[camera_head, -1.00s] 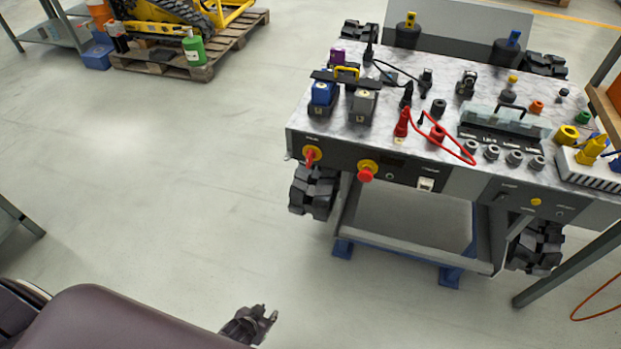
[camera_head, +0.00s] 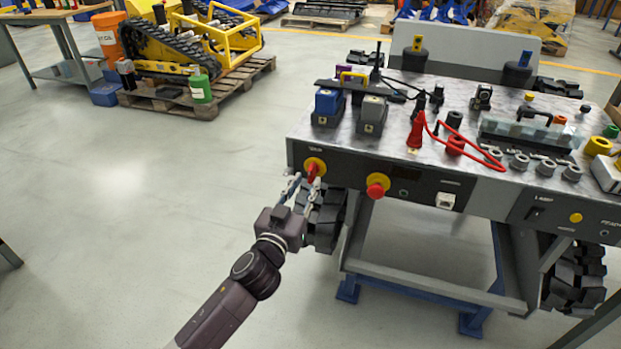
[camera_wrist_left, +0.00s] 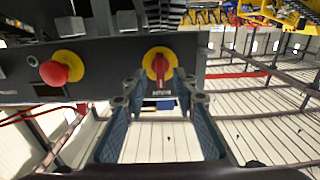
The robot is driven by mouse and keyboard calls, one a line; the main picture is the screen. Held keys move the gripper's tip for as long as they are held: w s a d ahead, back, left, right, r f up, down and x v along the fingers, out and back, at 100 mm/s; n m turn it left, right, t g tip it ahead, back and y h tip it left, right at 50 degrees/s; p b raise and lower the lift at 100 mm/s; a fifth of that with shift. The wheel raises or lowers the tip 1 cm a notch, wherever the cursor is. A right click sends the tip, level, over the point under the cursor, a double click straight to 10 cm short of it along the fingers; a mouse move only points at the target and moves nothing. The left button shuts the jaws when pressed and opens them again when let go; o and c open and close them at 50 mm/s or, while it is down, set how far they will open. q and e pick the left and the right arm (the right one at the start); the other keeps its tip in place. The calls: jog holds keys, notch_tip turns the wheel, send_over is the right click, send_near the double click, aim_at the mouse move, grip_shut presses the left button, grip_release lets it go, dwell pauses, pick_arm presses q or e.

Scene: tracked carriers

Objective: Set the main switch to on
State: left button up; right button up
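The main switch (camera_head: 314,168) is a red handle on a yellow round plate at the left end of the carrier's dark front panel. It also shows in the left wrist view (camera_wrist_left: 160,66), with its red handle upright. My left gripper (camera_head: 301,185) is just in front of and slightly below the switch. In the left wrist view its two fingers (camera_wrist_left: 160,95) are spread apart, with the red handle between or just beyond their tips; contact cannot be told. My right gripper is not in view.
A red mushroom button (camera_head: 377,186) on a yellow plate sits right of the switch. The carrier's top (camera_head: 300,128) holds blue and grey blocks, red cables and several sockets. A black track (camera_head: 326,220) is under the panel. The floor to the left is clear.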

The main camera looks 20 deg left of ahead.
aim_at(309, 178)
pick_arm(q)
jog(key=shift+w, duration=2.15)
jog(key=shift+c, duration=0.3)
grip_shut()
